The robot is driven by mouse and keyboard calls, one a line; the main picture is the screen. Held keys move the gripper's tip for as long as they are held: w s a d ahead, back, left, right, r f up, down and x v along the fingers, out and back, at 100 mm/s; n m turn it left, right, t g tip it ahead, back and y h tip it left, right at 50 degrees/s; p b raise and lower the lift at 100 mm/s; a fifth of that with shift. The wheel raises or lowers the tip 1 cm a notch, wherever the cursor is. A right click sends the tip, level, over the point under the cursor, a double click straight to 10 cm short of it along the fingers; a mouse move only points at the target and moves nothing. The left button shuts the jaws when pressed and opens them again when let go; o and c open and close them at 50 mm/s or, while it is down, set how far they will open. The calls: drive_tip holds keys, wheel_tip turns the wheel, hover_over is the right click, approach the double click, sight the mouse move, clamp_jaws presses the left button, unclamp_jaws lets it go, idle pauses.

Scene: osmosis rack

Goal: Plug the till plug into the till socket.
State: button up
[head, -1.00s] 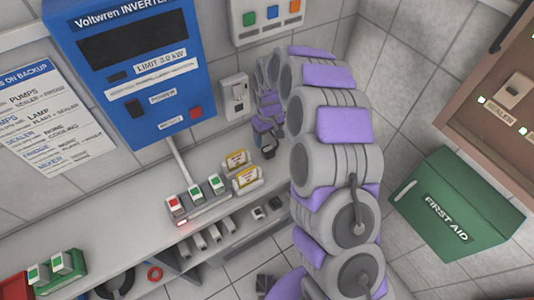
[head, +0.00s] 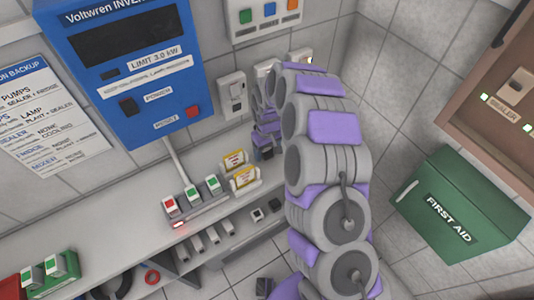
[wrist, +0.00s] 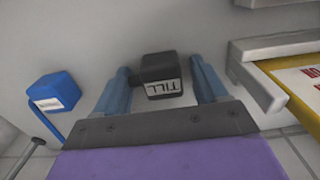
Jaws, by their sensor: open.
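The black till plug (wrist: 161,75), with a white label reading TILL upside down, stands between the two blue-grey fingers of my gripper (wrist: 163,85) in the wrist view. The fingers are open, one on each side, with a visible gap on both sides of the plug. In the head view my gripper (head: 264,146) is low at the back right of the shelf, with a dark block, likely the same plug, at its tip. Wall sockets (head: 232,93) are behind the arm; I cannot tell which one is the till socket.
A blue plug (wrist: 57,93) with a cord stands left of my gripper. A grey bracket (wrist: 265,70) and a yellow-edged card (wrist: 295,80) are close on the right. The shelf (head: 130,220) also carries a strip of switched plugs (head: 192,200). A green first-aid box (head: 460,205) is at right.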

drive_tip(key=shift+a, duration=0.15)
drive_tip(key=shift+c, duration=0.4)
drive_tip(key=c, duration=0.9)
wheel_tip(320, 180, up, 10)
drive_tip(key=shift+p, duration=1.1)
